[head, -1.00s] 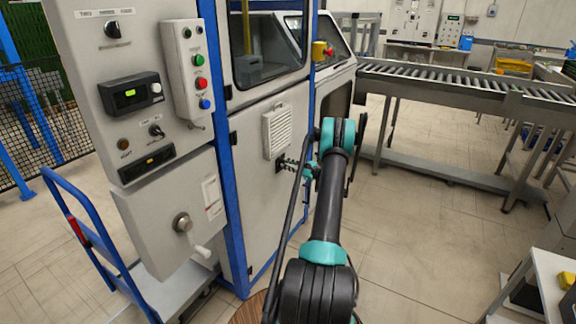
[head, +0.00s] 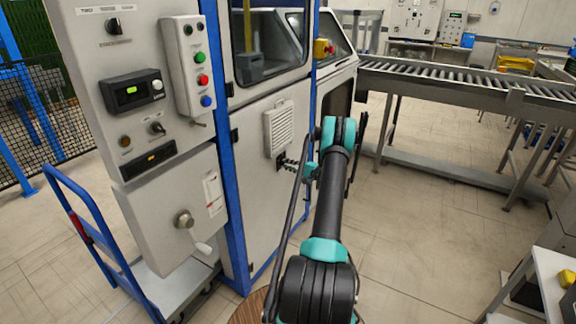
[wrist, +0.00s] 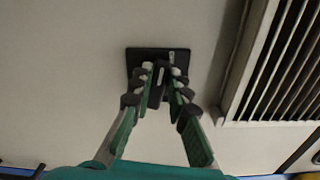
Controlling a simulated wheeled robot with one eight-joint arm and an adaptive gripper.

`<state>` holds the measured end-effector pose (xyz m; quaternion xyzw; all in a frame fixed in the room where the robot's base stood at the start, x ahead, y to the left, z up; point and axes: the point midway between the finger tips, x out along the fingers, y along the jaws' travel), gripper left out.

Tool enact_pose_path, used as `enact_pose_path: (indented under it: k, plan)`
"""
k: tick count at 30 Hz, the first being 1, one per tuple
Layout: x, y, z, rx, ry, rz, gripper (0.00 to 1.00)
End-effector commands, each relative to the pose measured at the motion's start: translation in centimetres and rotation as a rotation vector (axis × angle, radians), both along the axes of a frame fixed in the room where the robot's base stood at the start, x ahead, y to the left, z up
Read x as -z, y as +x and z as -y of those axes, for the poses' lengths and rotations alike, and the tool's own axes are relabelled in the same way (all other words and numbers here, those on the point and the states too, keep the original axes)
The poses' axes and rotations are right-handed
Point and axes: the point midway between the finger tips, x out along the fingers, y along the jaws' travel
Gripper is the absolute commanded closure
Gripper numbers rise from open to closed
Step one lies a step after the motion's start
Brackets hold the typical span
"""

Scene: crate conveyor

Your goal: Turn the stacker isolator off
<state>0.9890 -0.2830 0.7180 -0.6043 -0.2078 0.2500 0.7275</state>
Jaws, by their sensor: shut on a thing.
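The isolator's black square plate (wrist: 137,60) is on the pale machine panel, with a dark handle (wrist: 157,82) in its middle. My gripper (wrist: 164,74) is at the plate, its two fingers shut on the handle from either side. The fingertips partly hide the handle, and its exact turn position cannot be told. In the head view the plate (head: 281,160) shows small and dark below the vent, with my gripper (head: 288,163) reaching it from the right. My arm partly hides the area around it.
A slatted vent (head: 278,128) is right beside the plate. A roller conveyor (head: 450,82) is at the right. Floor between is clear.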

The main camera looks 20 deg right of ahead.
Motion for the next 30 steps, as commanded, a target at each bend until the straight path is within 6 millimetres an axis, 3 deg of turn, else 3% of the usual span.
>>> enact_pose_path:
  k: [12, 27, 28, 30]
  plan:
    - [0.33, -0.03, -0.07, -0.001, -0.132, 0.102, 1.00]
    - [0.37, -0.04, -0.08, -0.001, -0.146, 0.113, 1.00]
    - [0.37, -0.04, -0.08, -0.001, -0.146, 0.113, 0.83]
    - [0.37, -0.04, -0.08, -0.001, -0.146, 0.113, 0.74]
